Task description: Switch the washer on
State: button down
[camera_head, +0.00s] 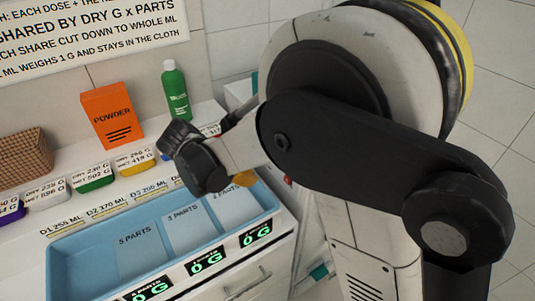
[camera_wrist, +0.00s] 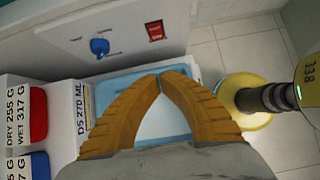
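In the wrist view, a pale panel (camera_wrist: 190,20), apparently the washer's front, stands at the top. It carries a red switch (camera_wrist: 154,30) with small white lettering and a blue knob (camera_wrist: 99,46) to the switch's left. My gripper (camera_wrist: 163,77) has orange fingers whose tips meet below the switch in the picture, with nothing seen between them. The tips look apart from the panel. In the head view, one orange finger of my gripper (camera_head: 245,178) shows over the far right end of a blue tray; my arm hides most of what lies behind it.
The blue tray (camera_head: 68,262) has sections marked in parts and green "0 G" displays in front.

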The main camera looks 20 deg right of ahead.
aim_at(267, 194)
jog(key=shift+w+f, duration=0.1)
jog(key=shift+w, duration=0.05)
jog(key=b+x, duration=0.3)
jog(key=x, duration=0.6)
jog(key=shift+w+d+f, duration=0.1)
jog(key=shift+d+f, duration=0.1)
jog(key=shift+f, duration=0.1)
jog(key=d, duration=0.2)
jog(key=w+d+b, duration=0.1)
jog(key=d, duration=0.1)
jog(key=shift+w+f, duration=0.15)
jog(key=shift+f, duration=0.1)
